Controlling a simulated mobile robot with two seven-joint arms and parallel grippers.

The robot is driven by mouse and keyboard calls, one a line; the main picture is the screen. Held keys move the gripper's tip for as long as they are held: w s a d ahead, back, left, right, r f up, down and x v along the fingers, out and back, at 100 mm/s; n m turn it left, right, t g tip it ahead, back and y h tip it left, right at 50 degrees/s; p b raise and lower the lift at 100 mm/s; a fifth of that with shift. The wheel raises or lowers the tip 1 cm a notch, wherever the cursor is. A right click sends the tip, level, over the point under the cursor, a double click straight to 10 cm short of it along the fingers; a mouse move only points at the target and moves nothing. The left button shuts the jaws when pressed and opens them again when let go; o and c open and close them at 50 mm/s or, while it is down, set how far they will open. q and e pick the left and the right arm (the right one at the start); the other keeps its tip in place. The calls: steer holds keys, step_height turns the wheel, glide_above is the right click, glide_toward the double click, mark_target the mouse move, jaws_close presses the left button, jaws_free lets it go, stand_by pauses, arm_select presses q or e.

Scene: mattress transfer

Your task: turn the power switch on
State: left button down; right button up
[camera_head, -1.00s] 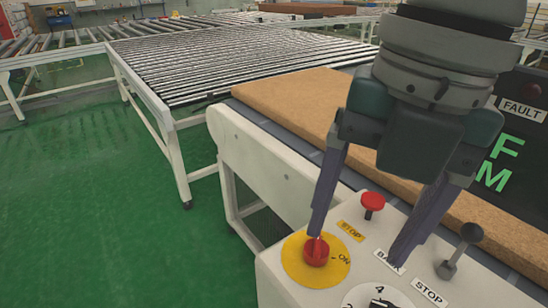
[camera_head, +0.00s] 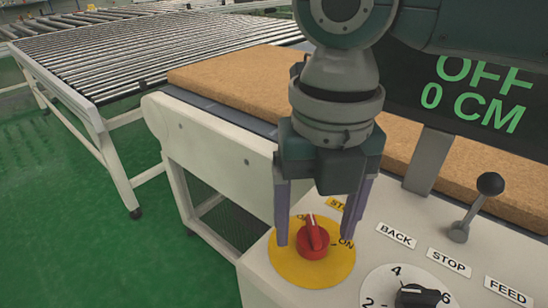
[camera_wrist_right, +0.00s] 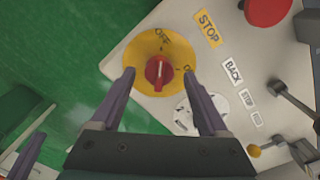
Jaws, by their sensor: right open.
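The red power switch knob (camera_head: 313,241) sits on a yellow disc (camera_head: 290,278) on the white control panel. Its pointer is toward the OFF label, and ON is on the disc's right. My right gripper (camera_head: 314,240) points down over it, open, with one purple finger on each side. In the right wrist view the knob (camera_wrist_right: 158,72) lies between the fingertips (camera_wrist_right: 158,74), with gaps on both sides. Finger contact is not visible. A purple finger, apparently my left gripper's (camera_wrist_right: 28,155), shows at that view's lower left; its opening is unclear. The display (camera_head: 472,95) reads OFF, 0 CM.
A numbered black dial (camera_head: 420,296) and a black-knobbed lever (camera_head: 475,207) are right of the switch. A red button (camera_wrist_right: 268,10) shows by the STOP label in the wrist view. A brown mattress slab (camera_head: 230,80) lies behind the panel. Green floor is clear at left.

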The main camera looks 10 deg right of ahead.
steer(key=shift+f, duration=0.2)
steer(key=shift+c, duration=0.4)
jaws_close()
